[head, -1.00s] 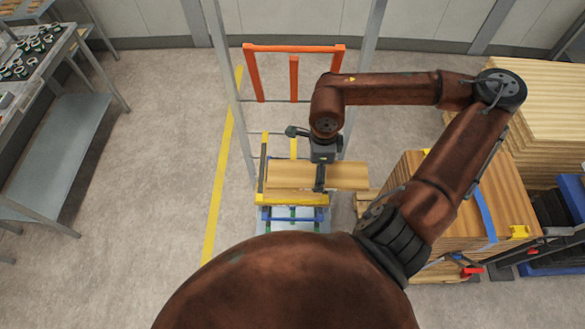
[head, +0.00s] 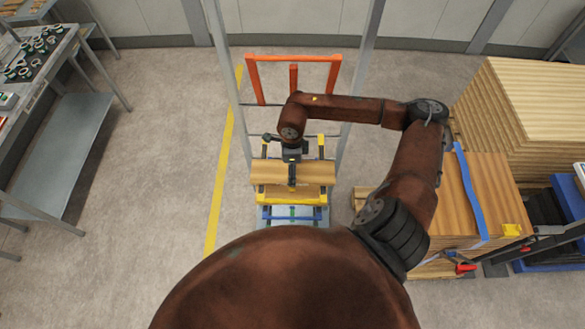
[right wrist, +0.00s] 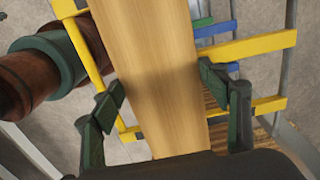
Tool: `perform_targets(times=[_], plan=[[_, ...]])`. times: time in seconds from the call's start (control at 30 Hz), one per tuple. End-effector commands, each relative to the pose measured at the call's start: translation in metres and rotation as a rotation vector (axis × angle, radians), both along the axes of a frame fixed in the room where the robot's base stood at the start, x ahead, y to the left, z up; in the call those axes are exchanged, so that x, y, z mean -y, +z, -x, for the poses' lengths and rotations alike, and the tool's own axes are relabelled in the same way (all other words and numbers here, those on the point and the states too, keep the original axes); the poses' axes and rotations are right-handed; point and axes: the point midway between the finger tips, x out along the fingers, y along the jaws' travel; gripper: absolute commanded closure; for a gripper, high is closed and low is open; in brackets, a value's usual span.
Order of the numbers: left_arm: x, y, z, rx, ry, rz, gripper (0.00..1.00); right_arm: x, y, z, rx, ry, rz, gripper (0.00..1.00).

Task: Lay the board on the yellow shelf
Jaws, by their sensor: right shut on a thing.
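The board (head: 318,172) is a light wooden plank lying crosswise over the yellow shelf (head: 290,201) in the head view. My right gripper (head: 291,178) is shut on it near the middle of its length. In the right wrist view the board (right wrist: 155,45) runs between the two dark fingers of my right gripper (right wrist: 160,92). Yellow bars of the shelf (right wrist: 265,45) show on both sides of the board. I cannot tell whether the board touches the shelf or hangs just above it. My left gripper is not in view.
An orange shelf frame (head: 293,59) and a blue one (head: 292,217) share the rack with grey posts (head: 226,70). A wooden stack with a blue strap (head: 468,192) stands on the right. A grey workbench (head: 60,60) is on the left. Floor between is clear.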

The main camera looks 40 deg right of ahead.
Motion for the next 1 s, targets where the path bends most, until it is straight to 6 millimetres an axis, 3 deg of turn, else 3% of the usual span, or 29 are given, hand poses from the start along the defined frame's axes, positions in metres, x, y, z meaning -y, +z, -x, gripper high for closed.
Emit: perform_targets(times=[0.1,0.47,0.5,0.73,1.0], plan=[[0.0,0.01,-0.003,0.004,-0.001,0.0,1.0,0.0,-0.009,0.0,0.001,-0.001,-0.002,0.67],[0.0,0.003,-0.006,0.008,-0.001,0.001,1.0,0.0,-0.015,-0.001,0.002,0.0,-0.001,0.67],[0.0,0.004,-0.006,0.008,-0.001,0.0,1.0,0.0,-0.014,0.0,0.001,0.0,0.0,0.3],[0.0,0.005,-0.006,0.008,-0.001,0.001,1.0,0.0,-0.013,0.0,0.001,0.0,0.0,0.14],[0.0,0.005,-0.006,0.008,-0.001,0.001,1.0,0.0,-0.013,0.0,0.001,0.0,0.0,0.14]])
